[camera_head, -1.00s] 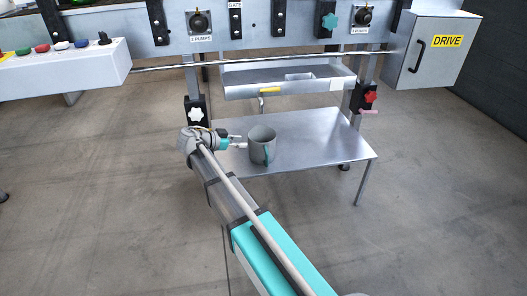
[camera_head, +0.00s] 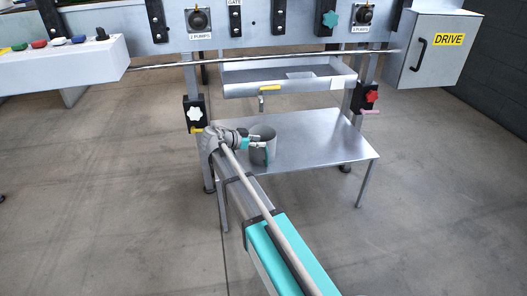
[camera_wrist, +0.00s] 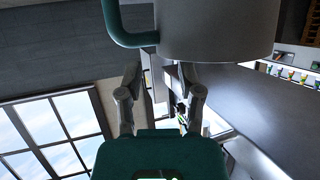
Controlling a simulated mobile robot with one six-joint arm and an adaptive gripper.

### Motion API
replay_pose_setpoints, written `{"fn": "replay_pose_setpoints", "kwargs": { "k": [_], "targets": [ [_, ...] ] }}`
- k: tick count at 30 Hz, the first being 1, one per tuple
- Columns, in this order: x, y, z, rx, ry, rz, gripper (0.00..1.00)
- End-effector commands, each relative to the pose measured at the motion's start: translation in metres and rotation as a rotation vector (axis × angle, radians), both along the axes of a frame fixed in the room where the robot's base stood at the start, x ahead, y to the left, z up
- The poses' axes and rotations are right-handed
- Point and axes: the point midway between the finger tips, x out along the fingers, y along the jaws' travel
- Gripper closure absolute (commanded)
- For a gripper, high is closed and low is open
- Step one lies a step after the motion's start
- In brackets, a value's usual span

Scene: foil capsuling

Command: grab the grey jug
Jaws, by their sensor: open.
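The grey jug (camera_head: 262,131) stands upright on the low metal table, its teal handle (camera_head: 259,155) facing the front. In the wrist view the jug (camera_wrist: 217,32) fills the top centre and right, with the handle (camera_wrist: 116,25) at its left. My gripper (camera_head: 257,143) is at the jug's left side in the head view and partly overlaps it. In the wrist view my gripper (camera_wrist: 160,78) has its two fingers spread with nothing between them. The fingertips are close to the jug's edge; I cannot tell whether they touch it.
The metal table (camera_head: 325,142) is bare to the right of the jug. A shallow metal tray (camera_head: 290,88) with a small tap (camera_head: 261,100) overhangs its back. Posts with a white knob (camera_head: 195,114) and a red knob (camera_head: 372,96) flank the table.

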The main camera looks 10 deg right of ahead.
Motion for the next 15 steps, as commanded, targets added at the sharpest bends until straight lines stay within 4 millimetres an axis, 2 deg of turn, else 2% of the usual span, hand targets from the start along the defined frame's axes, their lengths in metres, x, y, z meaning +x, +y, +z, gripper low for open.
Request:
{"fn": "replay_pose_setpoints", "kwargs": {
  "k": [8,15],
  "targets": [
    [0.003,-0.006,-0.005,0.0,0.0,-0.001,0.52],
    [0.012,-0.029,-0.018,0.0,0.001,-0.002,0.52]
  ]
}}
